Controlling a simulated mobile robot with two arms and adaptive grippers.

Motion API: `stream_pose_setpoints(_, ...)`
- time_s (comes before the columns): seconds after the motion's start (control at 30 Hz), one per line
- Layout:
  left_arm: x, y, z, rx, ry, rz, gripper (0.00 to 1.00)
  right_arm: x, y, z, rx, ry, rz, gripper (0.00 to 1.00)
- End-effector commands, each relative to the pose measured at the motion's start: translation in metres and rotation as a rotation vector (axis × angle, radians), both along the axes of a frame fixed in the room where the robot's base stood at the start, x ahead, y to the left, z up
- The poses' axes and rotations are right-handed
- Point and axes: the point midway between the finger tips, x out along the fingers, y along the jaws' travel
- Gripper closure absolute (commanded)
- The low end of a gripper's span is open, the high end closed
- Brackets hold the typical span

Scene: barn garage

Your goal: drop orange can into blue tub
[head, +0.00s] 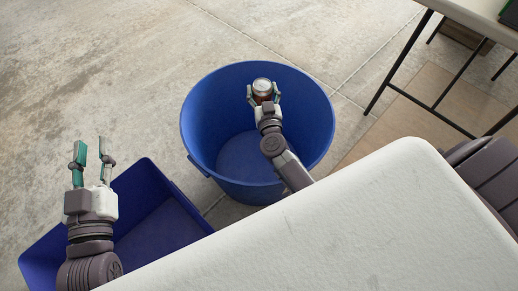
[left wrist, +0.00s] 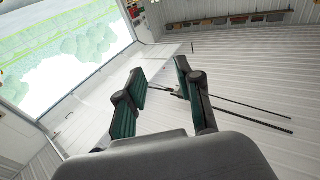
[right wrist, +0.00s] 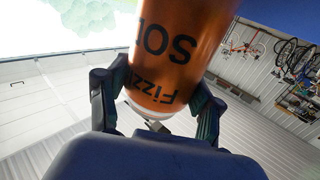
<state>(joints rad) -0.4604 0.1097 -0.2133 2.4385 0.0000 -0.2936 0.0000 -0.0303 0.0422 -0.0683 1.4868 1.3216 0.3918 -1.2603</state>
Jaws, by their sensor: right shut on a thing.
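The orange can (head: 262,88) with a silver top is held by my right gripper (head: 263,97). In the right wrist view the orange can (right wrist: 170,55) fills the space between the fingers, with dark lettering on it. My right gripper is shut on it, over the opening of the round blue tub (head: 205,110). The can appears within the tub's rim in the head view; its exact height relative to the rim is hard to tell. My left gripper (head: 92,158) is open and empty, at the left above a rectangular blue bin. It also shows open in the left wrist view (left wrist: 160,88).
The rectangular blue bin (head: 150,185) stands on the concrete floor at lower left, close to the tub. A white surface (head: 330,235) fills the lower right. A table with dark legs (head: 405,62) stands at upper right. The floor at upper left is clear.

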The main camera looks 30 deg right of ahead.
Motion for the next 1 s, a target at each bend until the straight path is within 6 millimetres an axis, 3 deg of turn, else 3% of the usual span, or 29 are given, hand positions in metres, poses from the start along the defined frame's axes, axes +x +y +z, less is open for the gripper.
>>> stream_pose_setpoints(0.47,-0.0008,-0.0015,0.011,-0.017,-0.063,-0.003,0.65,0.0,-0.0001,-0.0021,0.0,0.0,0.0,0.49)
stream_pose_setpoints(0.5,-0.0008,-0.0015,0.011,-0.017,-0.063,-0.003,0.65,0.0,-0.0001,-0.0021,0.0,0.0,0.0,0.29)
stream_pose_setpoints(0.63,-0.0009,-0.0014,0.0109,-0.017,-0.062,-0.003,0.65,0.0,-0.0001,-0.0021,0.0,0.0,0.0,0.07)
stream_pose_setpoints(1.0,-0.0009,-0.0015,0.0107,-0.016,-0.061,-0.004,0.65,-0.0015,0.0005,-0.0025,0.001,0.001,0.0,0.05)
